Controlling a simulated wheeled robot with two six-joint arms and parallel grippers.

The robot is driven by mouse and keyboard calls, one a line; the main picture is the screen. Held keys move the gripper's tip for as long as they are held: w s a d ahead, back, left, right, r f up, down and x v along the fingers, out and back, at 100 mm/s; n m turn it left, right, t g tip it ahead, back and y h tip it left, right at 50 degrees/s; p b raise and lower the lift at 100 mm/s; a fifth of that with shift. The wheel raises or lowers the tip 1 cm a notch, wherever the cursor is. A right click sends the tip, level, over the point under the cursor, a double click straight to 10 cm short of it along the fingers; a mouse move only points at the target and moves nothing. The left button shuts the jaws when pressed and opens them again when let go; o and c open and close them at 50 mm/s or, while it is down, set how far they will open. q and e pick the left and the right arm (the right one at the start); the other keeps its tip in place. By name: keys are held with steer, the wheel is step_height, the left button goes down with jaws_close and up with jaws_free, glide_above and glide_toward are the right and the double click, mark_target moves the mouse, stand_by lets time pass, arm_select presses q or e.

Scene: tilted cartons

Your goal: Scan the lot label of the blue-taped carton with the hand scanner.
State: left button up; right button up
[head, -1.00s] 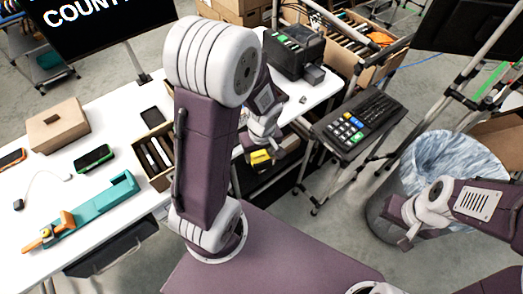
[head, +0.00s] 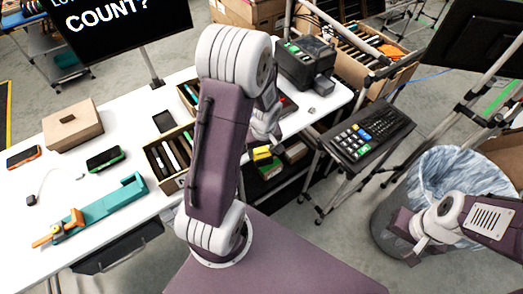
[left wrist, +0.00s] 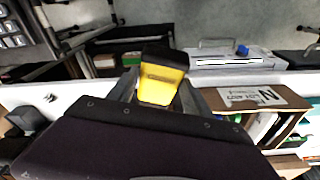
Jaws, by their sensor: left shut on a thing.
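My left gripper (left wrist: 158,92) is shut on a yellow and black thing (left wrist: 160,76), which looks like the hand scanner. In the head view the left gripper (head: 264,136) is partly behind my arm, beyond the white table's edge, with a yellow patch (head: 262,153) just below it. In the left wrist view a brown carton (left wrist: 285,128) at the right bears a white printed label (left wrist: 252,97); its small print is unclear. I cannot make out blue tape on any carton. My right gripper (head: 420,246) is by the waste bin; its jaws are unclear.
The white table (head: 50,185) holds a cardboard box (head: 73,126), phones, a teal tool (head: 108,204) and an open box of upright items (head: 167,160). A keypad on a stand (head: 365,132) and a lined bin (head: 445,170) are right. Filled cartons (head: 350,60) stand on racks behind.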

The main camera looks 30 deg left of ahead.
arm_select(q)
step_height(320, 180, up, 5)
steer(key=p, duration=0.4)
steer(key=shift+r, duration=0.1)
